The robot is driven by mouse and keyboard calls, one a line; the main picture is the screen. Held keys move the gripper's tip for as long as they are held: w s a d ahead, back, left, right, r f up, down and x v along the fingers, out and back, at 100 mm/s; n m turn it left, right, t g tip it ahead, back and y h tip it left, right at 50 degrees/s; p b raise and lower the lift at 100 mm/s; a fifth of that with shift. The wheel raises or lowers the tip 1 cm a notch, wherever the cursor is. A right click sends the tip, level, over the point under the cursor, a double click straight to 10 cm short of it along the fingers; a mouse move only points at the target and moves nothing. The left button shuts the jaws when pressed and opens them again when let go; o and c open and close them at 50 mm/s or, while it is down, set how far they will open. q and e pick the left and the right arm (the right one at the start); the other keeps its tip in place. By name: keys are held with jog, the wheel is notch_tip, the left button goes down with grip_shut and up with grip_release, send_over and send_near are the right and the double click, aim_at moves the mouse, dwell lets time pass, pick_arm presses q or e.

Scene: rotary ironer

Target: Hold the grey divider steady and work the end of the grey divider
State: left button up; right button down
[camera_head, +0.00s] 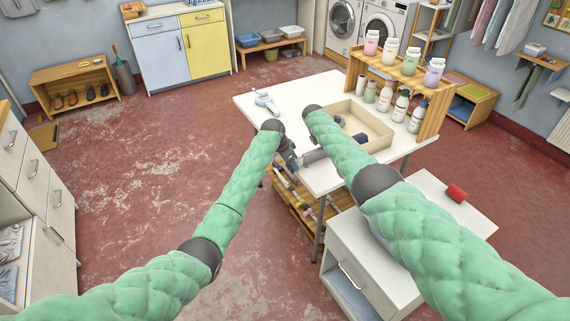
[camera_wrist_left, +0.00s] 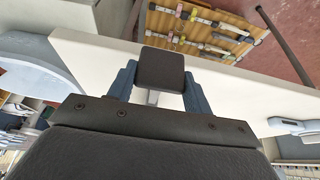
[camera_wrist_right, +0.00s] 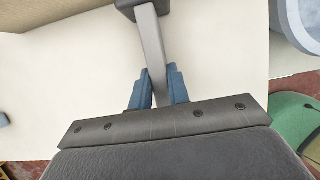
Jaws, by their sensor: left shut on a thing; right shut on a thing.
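The grey divider (camera_head: 315,156) is a flat grey bar at the front edge of the white table, beside the shallow beige tray (camera_head: 382,138). My left gripper (camera_head: 291,162) is at its left end. In the left wrist view the blue fingers are shut on a dark block (camera_wrist_left: 160,68), with a bit of grey bar (camera_wrist_left: 152,97) below it. In the right wrist view the grey bar runs from a dark piece at the top to between the blue fingers of my right gripper (camera_wrist_right: 160,88), shut on it. My right arm hides much of this in the head view.
The white table (camera_head: 285,120) carries a pale blue-and-white device (camera_head: 265,102) at the back left. A wooden rack (camera_head: 437,105) with several bottles stands at the right. The table's left part is mostly clear.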

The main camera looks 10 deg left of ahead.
pick_arm(q)
jog(key=shift+w+d, duration=0.45)
jog(key=shift+d, duration=0.15)
jog(key=o, duration=1.4)
jog(key=v, duration=1.2)
jog(key=shift+d, duration=0.1)
